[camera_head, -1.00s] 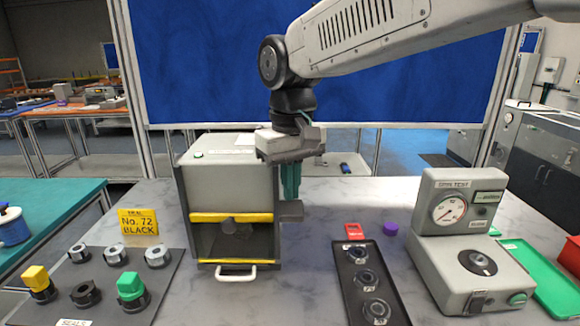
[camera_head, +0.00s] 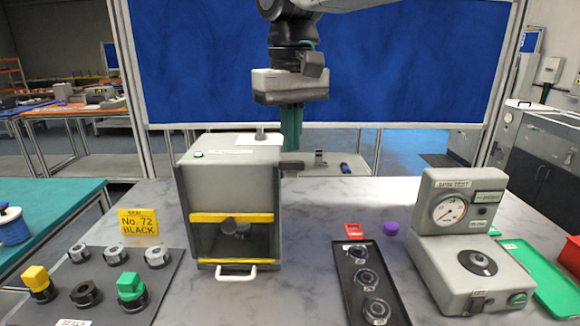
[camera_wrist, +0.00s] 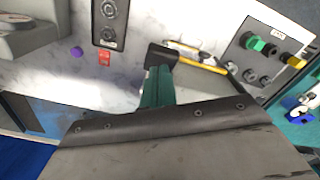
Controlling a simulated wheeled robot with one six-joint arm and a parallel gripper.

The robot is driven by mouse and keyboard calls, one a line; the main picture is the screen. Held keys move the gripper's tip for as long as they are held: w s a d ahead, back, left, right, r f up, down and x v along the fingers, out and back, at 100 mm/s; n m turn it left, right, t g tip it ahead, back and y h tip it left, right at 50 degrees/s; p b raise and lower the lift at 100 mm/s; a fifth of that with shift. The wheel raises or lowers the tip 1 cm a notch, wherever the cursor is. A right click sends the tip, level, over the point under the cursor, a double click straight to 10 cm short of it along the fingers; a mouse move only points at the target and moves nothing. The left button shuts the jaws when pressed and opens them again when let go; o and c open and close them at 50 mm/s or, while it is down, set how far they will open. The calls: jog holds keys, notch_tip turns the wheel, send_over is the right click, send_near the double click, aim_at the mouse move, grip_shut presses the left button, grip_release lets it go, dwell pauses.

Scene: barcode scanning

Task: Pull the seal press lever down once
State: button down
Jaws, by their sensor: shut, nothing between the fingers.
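The seal press (camera_head: 228,180) is a grey box with yellow bars across its open front and a white handle at its foot. Its dark lever (camera_head: 291,165) sticks out at the upper right side of the press. It also shows in the wrist view (camera_wrist: 163,54). My gripper (camera_head: 291,146) is above the press's right side with its teal fingers pointing down, shut and empty. The fingertips are close above or behind the lever; I cannot tell whether they touch it. In the wrist view the fingers (camera_wrist: 156,84) overlap the lever.
A black tray of round parts (camera_head: 350,296) and a grey gauge tester (camera_head: 465,240) stand to the right. A seal board (camera_head: 110,265) and a yellow sign (camera_head: 138,222) are at left. A purple cap (camera_head: 391,228) lies by a red tag (camera_head: 354,231). Bare table lies around the press.

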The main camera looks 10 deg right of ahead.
jog(key=shift+r, duration=0.15)
jog(key=shift+r, duration=1.9)
jog(key=s+d+f+m, duration=0.2)
jog(key=s+d+f, duration=0.6)
jog(key=s+f, duration=0.1)
jog(key=s+d+f+m+t, duration=0.1)
jog(key=s+d+f, duration=0.6)
jog(key=s+f, duration=0.3)
jog(key=shift+s+d+f+m, duration=0.15)
jog(key=shift+s+d+m, duration=0.25)
jog(key=shift+s, duration=0.45)
jog(key=c, duration=2.1)
grip_release()
jog(key=shift+c, duration=0.2)
